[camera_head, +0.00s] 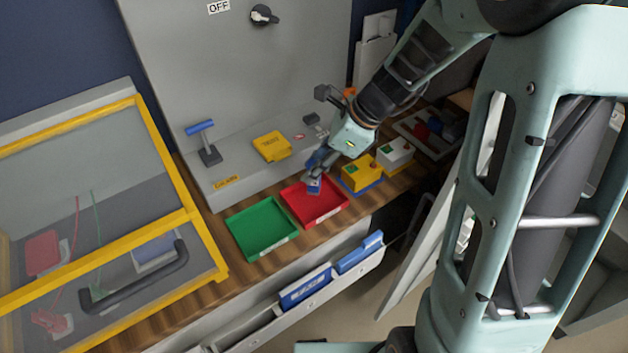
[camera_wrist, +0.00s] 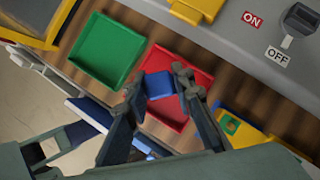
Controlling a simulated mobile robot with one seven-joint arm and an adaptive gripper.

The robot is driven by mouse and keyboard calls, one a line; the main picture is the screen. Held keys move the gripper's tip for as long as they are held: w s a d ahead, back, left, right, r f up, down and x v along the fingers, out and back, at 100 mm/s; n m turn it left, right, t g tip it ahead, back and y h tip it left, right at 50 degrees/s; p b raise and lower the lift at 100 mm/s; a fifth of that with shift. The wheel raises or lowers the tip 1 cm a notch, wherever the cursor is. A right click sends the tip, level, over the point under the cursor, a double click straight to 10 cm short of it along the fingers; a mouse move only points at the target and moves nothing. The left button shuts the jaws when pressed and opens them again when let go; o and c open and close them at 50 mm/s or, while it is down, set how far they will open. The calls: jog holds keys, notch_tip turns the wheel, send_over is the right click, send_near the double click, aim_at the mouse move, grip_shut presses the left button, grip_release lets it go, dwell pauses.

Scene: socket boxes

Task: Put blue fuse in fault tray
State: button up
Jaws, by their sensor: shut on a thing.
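The blue fuse (camera_wrist: 159,85) is a small blue block between the fingertips of my gripper (camera_wrist: 160,88) in the wrist view. My gripper is shut on it. In the head view my gripper (camera_head: 314,182) and the fuse (camera_head: 314,187) are over the red tray (camera_head: 325,213), near its back left part. The red tray also shows in the wrist view (camera_wrist: 170,112), behind the fuse. I cannot tell whether the fuse touches the tray floor. No label naming the fault tray is readable.
A green tray (camera_head: 262,228) sits left of the red one. A yellow box (camera_head: 361,174) and a white box (camera_head: 395,153) stand to its right. A grey panel with a blue-handled lever (camera_head: 201,128) is behind. A yellow-framed clear cover (camera_head: 110,256) is at left.

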jog(key=shift+f+b, duration=0.3)
jog(key=shift+f, duration=1.5)
jog(key=shift+f, duration=0.1)
jog(key=o, duration=1.1)
jog(key=p+v, duration=0.1)
jog(key=v, duration=1.1)
jog(key=shift+p, duration=0.3)
